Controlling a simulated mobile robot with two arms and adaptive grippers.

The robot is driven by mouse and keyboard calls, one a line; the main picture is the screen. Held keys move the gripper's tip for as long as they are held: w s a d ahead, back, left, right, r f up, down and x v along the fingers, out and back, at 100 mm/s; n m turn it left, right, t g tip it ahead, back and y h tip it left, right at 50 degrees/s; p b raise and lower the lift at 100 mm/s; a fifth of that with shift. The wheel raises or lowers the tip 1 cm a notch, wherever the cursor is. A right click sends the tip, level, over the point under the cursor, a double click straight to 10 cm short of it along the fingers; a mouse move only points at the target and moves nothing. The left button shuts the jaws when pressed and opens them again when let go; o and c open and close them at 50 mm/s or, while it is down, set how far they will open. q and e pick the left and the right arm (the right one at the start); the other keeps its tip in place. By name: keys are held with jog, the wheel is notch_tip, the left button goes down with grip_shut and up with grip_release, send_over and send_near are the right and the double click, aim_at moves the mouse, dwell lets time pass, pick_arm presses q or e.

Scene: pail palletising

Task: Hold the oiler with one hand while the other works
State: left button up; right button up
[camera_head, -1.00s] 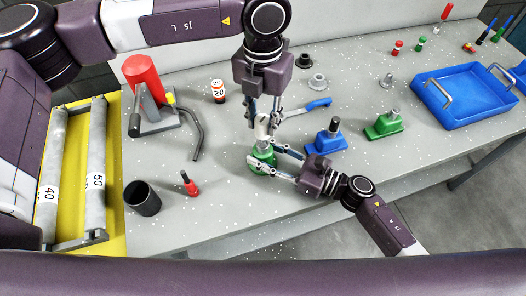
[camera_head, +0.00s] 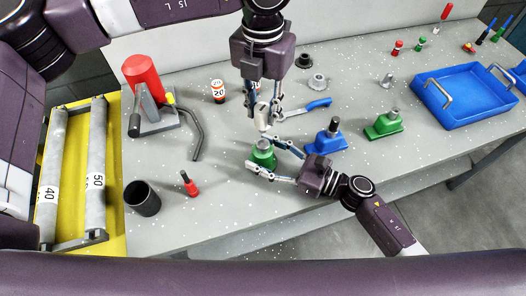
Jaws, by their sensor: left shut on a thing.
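The green oiler (camera_head: 264,158), a small can with a grey neck, stands on the workbench near its front, left of the middle. My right gripper (camera_head: 262,156) reaches in from the right. Its fingers are spread on either side of the oiler, with no clear grip on it. My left gripper (camera_head: 262,121) points down above the oiler. It is shut on a pale grey piece (camera_head: 262,112), held a little above the oiler's neck and apart from it. The fingers partly hide this piece.
A blue block (camera_head: 325,141) and a green block (camera_head: 384,126) with stems stand to the right, before a blue tray (camera_head: 461,97). A red press (camera_head: 146,88), black cup (camera_head: 142,198) and red bottle (camera_head: 189,184) stand left. A blue-handled tool (camera_head: 307,109) lies behind.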

jog(key=v, duration=1.2)
